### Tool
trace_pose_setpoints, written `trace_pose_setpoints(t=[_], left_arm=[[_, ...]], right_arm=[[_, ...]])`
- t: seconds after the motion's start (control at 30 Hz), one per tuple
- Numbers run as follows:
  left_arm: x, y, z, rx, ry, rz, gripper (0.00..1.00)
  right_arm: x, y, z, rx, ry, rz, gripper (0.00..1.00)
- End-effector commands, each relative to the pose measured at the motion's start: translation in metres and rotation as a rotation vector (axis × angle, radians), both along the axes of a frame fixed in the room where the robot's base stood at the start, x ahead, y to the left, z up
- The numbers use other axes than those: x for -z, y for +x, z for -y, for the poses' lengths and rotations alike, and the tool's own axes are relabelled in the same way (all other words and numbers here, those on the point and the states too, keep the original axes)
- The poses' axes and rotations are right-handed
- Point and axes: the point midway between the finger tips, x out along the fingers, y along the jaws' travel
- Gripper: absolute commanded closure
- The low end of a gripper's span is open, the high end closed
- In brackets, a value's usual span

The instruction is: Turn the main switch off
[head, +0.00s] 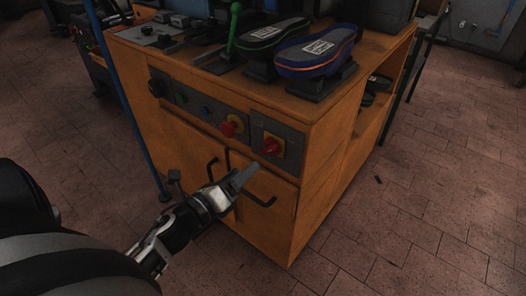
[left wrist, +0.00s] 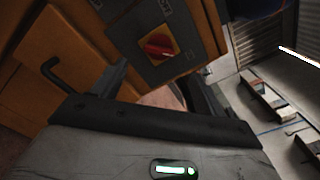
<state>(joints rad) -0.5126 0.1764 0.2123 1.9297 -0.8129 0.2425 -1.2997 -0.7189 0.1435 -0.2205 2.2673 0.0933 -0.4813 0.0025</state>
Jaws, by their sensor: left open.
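The main switch (head: 271,146) is a red rotary knob on a yellow plate, set in a grey box at the right end of the orange cabinet's front panel. It also shows in the left wrist view (left wrist: 158,46), at the upper middle, tilted with the camera. My left gripper (head: 243,178) is in front of the cabinet, just below and left of the switch in the head view, with empty jaws. In the left wrist view its fingers (left wrist: 160,92) are apart, below the switch, and the knob is unobstructed. Whether they touch the panel is not clear. My right gripper is not in view.
A red mushroom button (head: 230,126) sits left of the switch, with several smaller controls further left. Black door handles (head: 262,190) stick out below the panel. Shoe forms (head: 316,50) stand on top. A blue pole (head: 128,110) stands at the left. Floor at right is mostly clear.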

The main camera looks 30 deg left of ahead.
Motion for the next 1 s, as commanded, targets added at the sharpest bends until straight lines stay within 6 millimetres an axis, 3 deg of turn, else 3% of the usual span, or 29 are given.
trace_pose_setpoints(t=[0.2,0.4,0.83,0.87,1.0], left_arm=[[-0.002,0.048,0.004,0.001,0.001,0.003,0.27],[-0.001,0.076,0.006,0.0,-0.001,0.001,0.27],[0.0,0.086,0.007,0.0,-0.001,-0.001,0.27],[0.0,0.086,0.007,0.0,-0.001,-0.001,0.3],[0.0,0.086,0.007,0.0,-0.001,-0.001,0.69]], right_arm=[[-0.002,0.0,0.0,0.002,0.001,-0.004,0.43],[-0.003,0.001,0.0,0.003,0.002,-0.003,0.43],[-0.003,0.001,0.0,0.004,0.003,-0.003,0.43],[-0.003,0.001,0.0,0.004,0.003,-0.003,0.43],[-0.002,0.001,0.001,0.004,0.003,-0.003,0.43]])
